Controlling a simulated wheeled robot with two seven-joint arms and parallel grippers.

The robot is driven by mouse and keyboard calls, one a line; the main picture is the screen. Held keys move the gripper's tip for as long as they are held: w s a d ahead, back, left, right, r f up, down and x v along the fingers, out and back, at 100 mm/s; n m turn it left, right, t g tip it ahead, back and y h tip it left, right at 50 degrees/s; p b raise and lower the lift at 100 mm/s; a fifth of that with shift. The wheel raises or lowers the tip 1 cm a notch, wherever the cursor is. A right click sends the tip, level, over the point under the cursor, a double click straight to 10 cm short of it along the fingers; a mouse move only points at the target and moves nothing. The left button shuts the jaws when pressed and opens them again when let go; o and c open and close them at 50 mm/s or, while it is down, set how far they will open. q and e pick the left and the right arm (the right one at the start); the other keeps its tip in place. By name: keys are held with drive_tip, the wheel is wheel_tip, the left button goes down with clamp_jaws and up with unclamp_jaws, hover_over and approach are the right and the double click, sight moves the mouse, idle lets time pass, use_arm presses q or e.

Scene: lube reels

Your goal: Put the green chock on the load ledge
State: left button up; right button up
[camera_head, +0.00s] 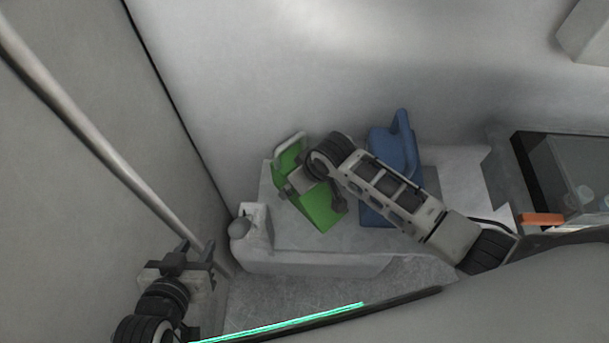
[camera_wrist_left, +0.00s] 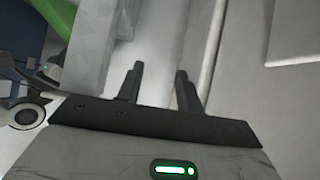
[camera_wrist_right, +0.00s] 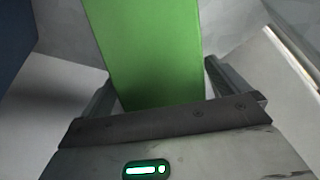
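The green chock (camera_head: 320,206) sits on the pale bench at the centre of the head view, slanted, with a pale-edged upright part at its back left. My right gripper (camera_head: 296,184) is over it and hides part of it. In the right wrist view the green chock (camera_wrist_right: 150,55) lies between the two fingers of my right gripper (camera_wrist_right: 160,80), its sides close to both. I cannot tell whether they press on it. My left gripper (camera_head: 197,250) is empty and apart from the chock, at lower left; its fingers stand apart in the left wrist view (camera_wrist_left: 160,70). I cannot tell which surface is the load ledge.
A blue chock (camera_head: 395,150) stands on the bench (camera_head: 310,262) just right of the green one, partly behind my right arm. A grey knob (camera_head: 240,228) is at the bench's left end. A dark-framed glass box (camera_head: 565,165) stands at right. A metal rail (camera_head: 90,135) runs along the left wall.

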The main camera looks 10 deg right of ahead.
sight(318, 194)
drive_tip(key=shift+r, duration=0.15)
drive_tip(key=shift+s+r, duration=0.1)
drive_tip(key=shift+r, duration=0.25)
use_arm(q)
drive_tip(key=shift+s+a+r+p, duration=0.2)
drive_tip(key=shift+r+p, duration=0.35)
drive_tip(key=shift+p, duration=0.7)
use_arm(e)
drive_tip(key=v, duration=1.1)
use_arm(q)
drive_tip(key=shift+w+r, duration=0.15)
drive_tip(key=shift+w, duration=0.1)
use_arm(e)
drive_tip(key=shift+s+r, duration=0.1)
